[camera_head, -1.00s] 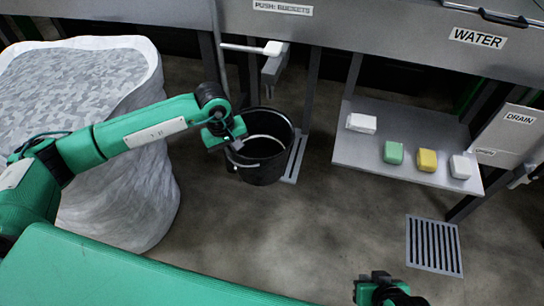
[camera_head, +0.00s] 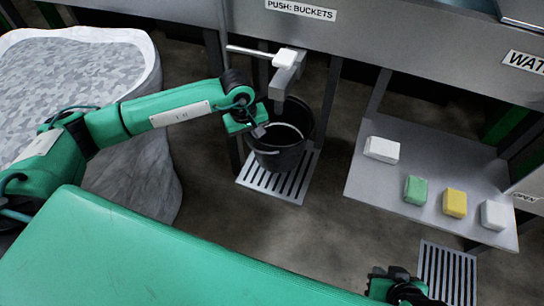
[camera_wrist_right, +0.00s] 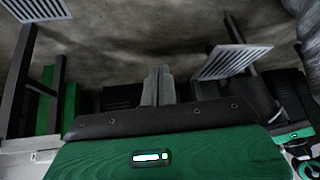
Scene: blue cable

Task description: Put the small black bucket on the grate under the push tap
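The small black bucket (camera_head: 282,157) is upright over the slotted floor grate (camera_head: 258,182) in the head view. It hides the grate's back part; whether its base touches the grate I cannot tell. My left gripper (camera_head: 258,131) is shut on the bucket's left rim. My right gripper (camera_head: 402,292) is low in the head view, away from the bucket. Its fingers lie together and empty in the right wrist view (camera_wrist_right: 157,86), where the grate (camera_wrist_right: 232,62) also shows.
A grey shelf (camera_head: 365,190) at right holds a white, a green, a yellow and another white block. A second floor grate (camera_head: 447,272) is below it. A large white sack-like bin (camera_head: 140,150) stands at left under my left arm. Metal legs flank the tap.

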